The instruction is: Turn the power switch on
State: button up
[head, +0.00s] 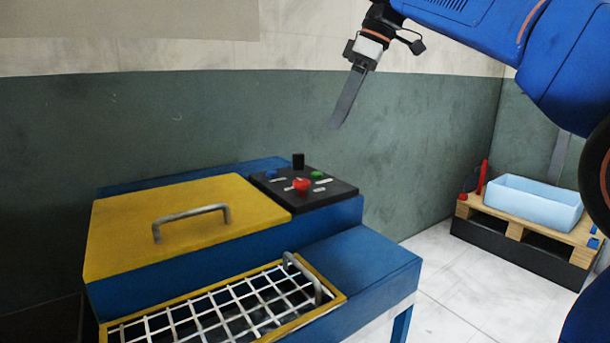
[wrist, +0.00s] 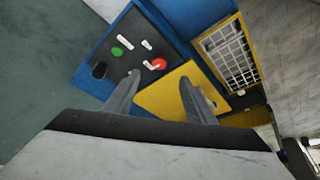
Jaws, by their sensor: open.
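The black control panel (head: 300,203) sits on top of the blue press, right of its yellow lid. It carries a red button (head: 301,185), a green button (head: 317,174), a blue button (head: 271,174) and white labels. An upright black knob (head: 298,160) stands at its back edge; I cannot tell for certain that this is the power switch. In the wrist view the panel (wrist: 128,62) shows beyond the fingers, with the black knob (wrist: 99,70) at its left. My gripper (head: 337,122) is open and empty, above and right of the panel, touching nothing.
The yellow lid (head: 185,235) has a grey handle (head: 190,219). A yellow-framed wire grid (head: 215,310) with a handle lies in front. A green-grey wall (head: 180,120) stands close behind. A light blue bin (head: 533,202) sits on a pallet at right, beyond clear floor.

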jog(key=a+r+n, duration=0.1)
send_near(302, 181)
jog(key=x, duration=0.8)
jog(key=shift+w+f, duration=0.1)
dwell(0.3)
jog(key=c, duration=1)
